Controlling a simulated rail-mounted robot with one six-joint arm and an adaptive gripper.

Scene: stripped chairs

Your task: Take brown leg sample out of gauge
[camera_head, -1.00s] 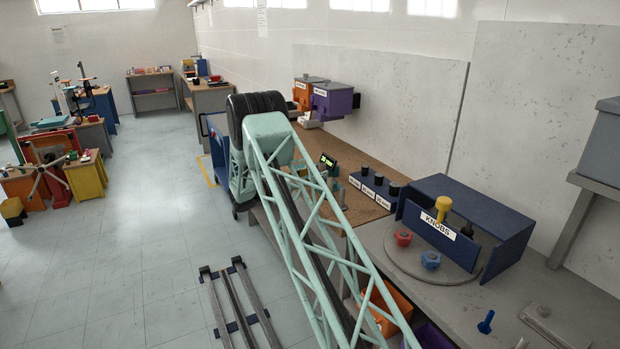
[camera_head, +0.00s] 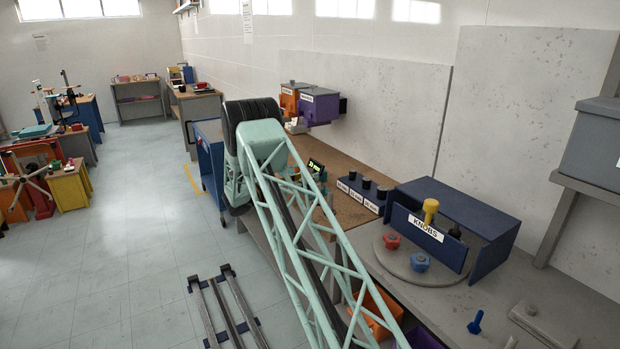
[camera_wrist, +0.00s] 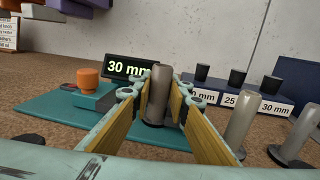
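In the wrist view a grey-brown cylindrical leg sample (camera_wrist: 160,88) stands upright at the gauge (camera_wrist: 60,120), which has a teal base, an orange knob and a display reading 30 mm. My gripper (camera_wrist: 161,92) has its two yellow-padded fingers on either side of the sample, with gaps visible, so it looks open. Two more greyish samples, one at the right (camera_wrist: 240,125), stand outside the fingers. In the head view the gauge's display (camera_head: 316,166) shows beyond my arm, which hides the gripper and most of the gauge.
A blue block (camera_head: 362,190) with black plugs and mm labels stands right of the gauge. A blue KNOBS housing (camera_head: 468,215) is on the grey bench farther right. Orange and purple bins (camera_head: 318,106) hang on the back wall. Cork bench top (camera_head: 350,212) lies bare in front of the block.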

